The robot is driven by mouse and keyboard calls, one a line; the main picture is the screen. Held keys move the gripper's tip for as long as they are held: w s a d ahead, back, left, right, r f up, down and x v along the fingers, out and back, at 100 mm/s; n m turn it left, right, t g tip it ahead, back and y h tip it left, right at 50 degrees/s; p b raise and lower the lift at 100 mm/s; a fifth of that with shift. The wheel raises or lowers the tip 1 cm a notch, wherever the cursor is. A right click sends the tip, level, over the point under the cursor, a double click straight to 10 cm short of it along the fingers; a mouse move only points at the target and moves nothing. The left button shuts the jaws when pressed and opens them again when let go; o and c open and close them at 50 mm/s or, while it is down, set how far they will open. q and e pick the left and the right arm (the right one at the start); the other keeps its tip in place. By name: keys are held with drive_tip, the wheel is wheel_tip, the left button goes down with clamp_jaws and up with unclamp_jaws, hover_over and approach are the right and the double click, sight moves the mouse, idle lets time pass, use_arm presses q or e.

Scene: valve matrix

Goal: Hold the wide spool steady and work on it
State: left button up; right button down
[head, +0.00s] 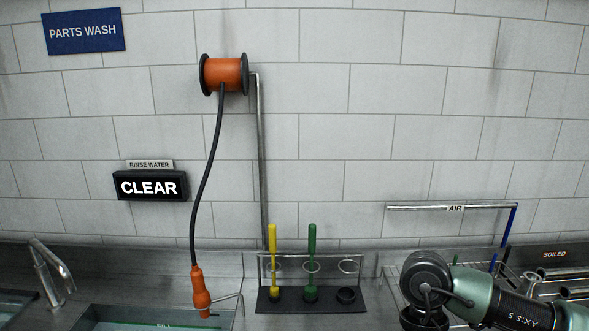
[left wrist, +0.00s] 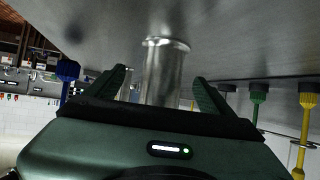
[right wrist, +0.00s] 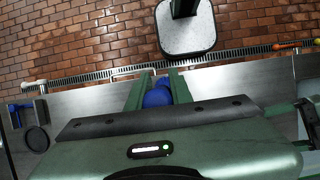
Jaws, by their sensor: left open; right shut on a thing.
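A shiny metal spool (left wrist: 166,58) with a flanged end shows in the left wrist view. My left gripper (left wrist: 161,76) is open, one finger on each side of the spool; I cannot tell whether they touch it. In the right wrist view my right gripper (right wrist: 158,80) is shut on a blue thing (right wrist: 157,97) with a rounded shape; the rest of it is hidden. A blue brush-like thing (left wrist: 68,70) shows in the left wrist view; I cannot tell whether it is the same thing. In the head view a green arm link of mine covers the bench at right, and the spool cannot be made out.
A rack (head: 307,299) holds a yellow-handled brush (head: 272,250) and a green-handled brush (head: 312,250); its third ring (head: 349,266) is empty. An orange sprayer (head: 200,292) hangs from a hose reel (head: 224,74). Metal tubes (head: 562,285) lie under the SOILED label.

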use_arm(q)
drive_tip(key=x, duration=0.2)
drive_tip(key=w+x, duration=0.1)
drive_tip(key=x, duration=0.1)
drive_tip(key=shift+a+f, duration=0.1)
use_arm(e)
drive_tip(key=shift+w+f, duration=0.6)
drive_tip(key=shift+f, duration=0.05)
use_arm(q)
drive_tip(key=shift+s+d+f, duration=0.15)
drive_tip(key=shift+d, duration=0.45)
use_arm(e)
drive_tip(key=shift+s+r, duration=0.15)
drive_tip(key=shift+s, duration=0.25)
use_arm(q)
drive_tip(key=shift+f, duration=0.1)
use_arm(e)
drive_tip(key=shift+w, duration=0.1)
drive_tip(key=shift+w, duration=0.1)
use_arm(q)
drive_tip(key=c, duration=1)
drive_tip(key=shift+o, duration=0.2)
